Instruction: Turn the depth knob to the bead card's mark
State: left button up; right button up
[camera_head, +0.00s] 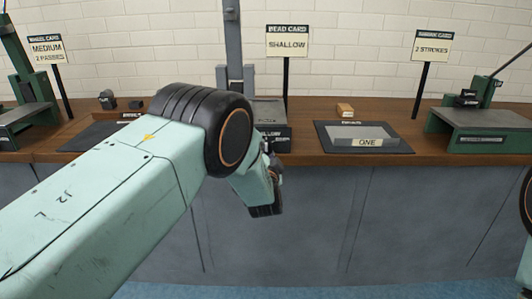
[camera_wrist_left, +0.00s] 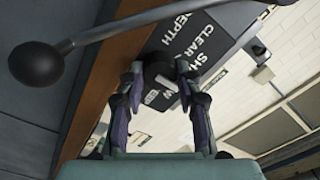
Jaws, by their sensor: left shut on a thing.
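The bead card (camera_head: 287,42) stands on a black post behind the bench and reads SHALLOW. In the head view my left gripper (camera_head: 272,200) reaches to the bench front below the bead machine (camera_head: 235,75); my forearm hides much of that machine. In the left wrist view my left gripper (camera_wrist_left: 160,95) is shut on the dark depth knob (camera_wrist_left: 158,72), one finger on each side. The dark dial panel (camera_wrist_left: 205,35) beyond carries white words, DEPTH, CLEAR and a partly hidden SH word. I cannot tell where the knob points. My right gripper is not in view.
A lever with a dark ball end (camera_wrist_left: 36,62) crosses the upper left of the wrist view, close to my fingers. A mat (camera_head: 325,135) with a grey block marked ONE (camera_head: 368,142) lies to the right. Green machines (camera_head: 485,125) stand at both bench ends.

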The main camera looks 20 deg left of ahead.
pick_arm(q)
jog(key=o, duration=1.2)
jog(key=shift+c, duration=0.2)
jog(key=shift+s, duration=0.1)
jog(key=v, duration=1.2)
